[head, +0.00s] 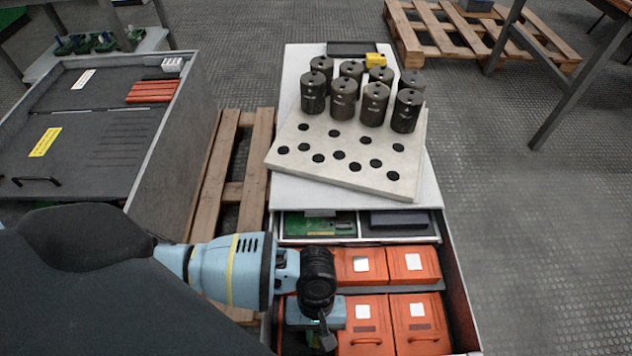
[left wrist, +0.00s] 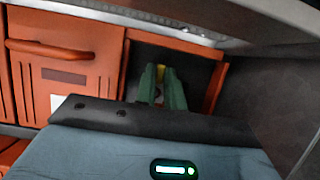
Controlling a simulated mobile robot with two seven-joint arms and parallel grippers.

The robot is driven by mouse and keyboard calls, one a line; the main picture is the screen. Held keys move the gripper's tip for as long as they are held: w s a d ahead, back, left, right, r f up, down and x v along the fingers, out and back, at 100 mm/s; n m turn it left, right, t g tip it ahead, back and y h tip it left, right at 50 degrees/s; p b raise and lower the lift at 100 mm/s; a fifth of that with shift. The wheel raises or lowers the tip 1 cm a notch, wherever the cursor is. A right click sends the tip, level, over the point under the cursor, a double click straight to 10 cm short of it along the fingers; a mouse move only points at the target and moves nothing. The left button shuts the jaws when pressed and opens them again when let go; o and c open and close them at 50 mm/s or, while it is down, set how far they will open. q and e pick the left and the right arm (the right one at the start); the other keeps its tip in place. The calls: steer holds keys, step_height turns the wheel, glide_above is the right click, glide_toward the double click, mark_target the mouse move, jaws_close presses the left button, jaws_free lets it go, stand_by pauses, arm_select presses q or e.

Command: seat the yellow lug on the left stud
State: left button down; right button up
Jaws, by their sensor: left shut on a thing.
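My left gripper (left wrist: 161,76) shows in the left wrist view with its two green fingers close together. The fingers point into a dark recess beside an orange box. In the head view my left arm reaches over the open drawer with the orange boxes; the fingertips and lug cannot be made out there. I cannot make out the left stud in either view. My right gripper is not in view.
The drawer (head: 462,310) holds several orange boxes (head: 366,324). Behind it, a pale board (head: 345,178) with dark holes bears several dark cylinders (head: 374,104); a yellow block (head: 376,60) lies behind them. A grey cabinet (head: 160,165) and wooden pallet (head: 205,195) stand left.

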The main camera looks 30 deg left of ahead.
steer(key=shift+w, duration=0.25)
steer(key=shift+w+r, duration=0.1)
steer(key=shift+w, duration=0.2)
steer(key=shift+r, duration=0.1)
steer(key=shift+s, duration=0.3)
